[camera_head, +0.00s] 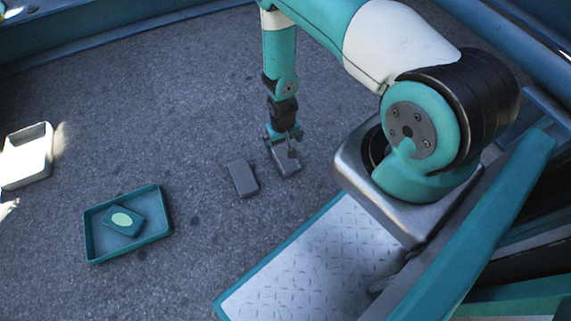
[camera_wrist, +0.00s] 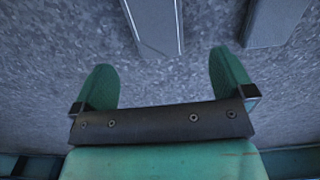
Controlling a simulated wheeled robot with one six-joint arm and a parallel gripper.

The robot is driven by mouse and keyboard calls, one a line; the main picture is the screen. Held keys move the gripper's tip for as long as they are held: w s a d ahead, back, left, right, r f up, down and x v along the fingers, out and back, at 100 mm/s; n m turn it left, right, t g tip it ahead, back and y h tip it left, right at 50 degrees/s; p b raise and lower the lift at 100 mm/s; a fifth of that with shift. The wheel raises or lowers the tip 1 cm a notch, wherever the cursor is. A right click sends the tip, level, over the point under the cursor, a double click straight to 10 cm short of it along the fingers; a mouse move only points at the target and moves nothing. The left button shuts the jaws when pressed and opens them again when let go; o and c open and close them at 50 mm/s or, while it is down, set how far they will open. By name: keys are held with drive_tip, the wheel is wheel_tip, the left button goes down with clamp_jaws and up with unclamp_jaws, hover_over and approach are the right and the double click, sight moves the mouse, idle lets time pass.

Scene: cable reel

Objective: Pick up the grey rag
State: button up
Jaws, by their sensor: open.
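Two flat grey rectangular pieces lie on the dark ground; I cannot tell from their look which is the rag. The lighter grey piece (camera_head: 288,167) is right at my gripper (camera_head: 283,147), which partly covers it in the head view. In the wrist view this lighter piece (camera_wrist: 155,22) lies ahead of and between my two green fingers, cut off by the top edge. The darker grey piece (camera_head: 243,178) lies just left of it, and shows at the upper right of the wrist view (camera_wrist: 275,20). My gripper is open, with nothing between its fingertips.
A teal tray (camera_head: 95,250) stands to the left, holding a teal block with a pale green oval (camera_head: 122,220). A white tray (camera_head: 27,157) is at the far left edge. A metal tread plate edged in teal (camera_head: 320,255) is at the front. Ground behind is clear.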

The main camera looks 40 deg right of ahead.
sight(285, 158)
wheel_tip(285, 158, down, 3)
drive_tip(key=shift+f+b, duration=0.2)
drive_tip(key=shift+b, duration=0.4)
drive_tip(key=f+b, duration=0.3)
drive_tip(key=s+f+b, duration=0.1)
drive_tip(key=f, duration=0.1)
drive_tip(key=shift+d+f, duration=0.15)
drive_tip(key=shift+f, duration=0.05)
drive_tip(key=shift+w+r, duration=0.1)
drive_tip(key=shift+r, duration=0.05)
drive_tip(key=shift+c, duration=0.5)
drive_tip(key=c, duration=0.8)
drive_tip(key=shift+c, duration=0.2)
drive_tip(key=shift+r, duration=0.1)
wheel_tip(285, 158, up, 20)
drive_tip(key=p, duration=1)
drive_tip(key=shift+p, duration=0.35)
